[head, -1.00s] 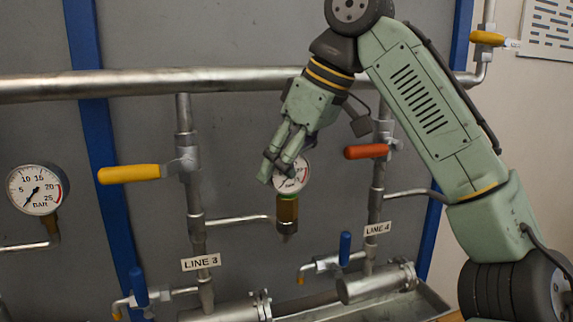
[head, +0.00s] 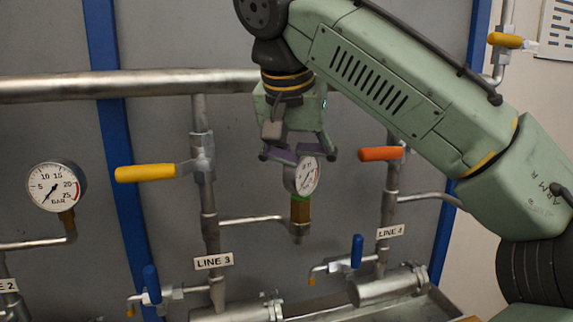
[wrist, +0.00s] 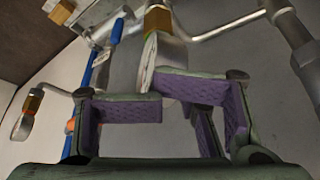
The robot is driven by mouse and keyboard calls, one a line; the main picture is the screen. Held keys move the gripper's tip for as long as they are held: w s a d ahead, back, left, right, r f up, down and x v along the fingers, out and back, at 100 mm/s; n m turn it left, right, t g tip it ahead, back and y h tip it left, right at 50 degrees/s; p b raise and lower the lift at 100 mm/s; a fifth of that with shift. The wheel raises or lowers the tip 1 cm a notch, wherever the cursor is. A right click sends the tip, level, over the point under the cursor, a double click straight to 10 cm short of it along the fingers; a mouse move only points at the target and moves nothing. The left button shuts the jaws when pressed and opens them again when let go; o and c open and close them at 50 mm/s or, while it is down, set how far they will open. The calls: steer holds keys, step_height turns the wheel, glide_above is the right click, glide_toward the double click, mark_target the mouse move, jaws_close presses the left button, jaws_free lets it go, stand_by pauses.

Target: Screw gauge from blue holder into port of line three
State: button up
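The gauge (head: 304,177), a round white dial with a brass stem (head: 300,210), stands upright on the elbow port (head: 298,238) of the line 3 side pipe. Its face is turned to the right. My gripper (head: 298,156) points down at the gauge's top edge, its purple-padded fingertips bent inward. In the wrist view the gauge (wrist: 150,62) shows nearly edge-on behind the fingertips (wrist: 158,100), which hide part of it. Whether the pads touch it is unclear. I cannot make out the blue holder.
The line 3 yellow handle (head: 145,173) is at left and an orange handle (head: 380,154) at right of the gauge. The main pipe (head: 130,85) runs behind my arm. Another gauge (head: 55,187) is at far left. Lower blue handles (head: 357,250) stand on both lines.

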steer(key=shift+o, duration=1.3)
steer(key=shift+w+d+f, duration=0.2)
steer(key=shift+d+f, duration=0.2)
steer(key=shift+d, duration=0.05)
steer(key=shift+o, duration=1.3)
steer(key=shift+w+d+f, duration=0.15)
steer(key=shift+w+f, duration=0.15)
steer(key=shift+w, duration=0.1)
steer(key=o, duration=0.3)
steer(key=shift+s+a+r, duration=0.15)
steer(key=shift+s+a, duration=0.05)
steer(key=shift+a, duration=0.15)
steer(key=shift+o, duration=0.2)
steer(key=shift+s+a, duration=0.1)
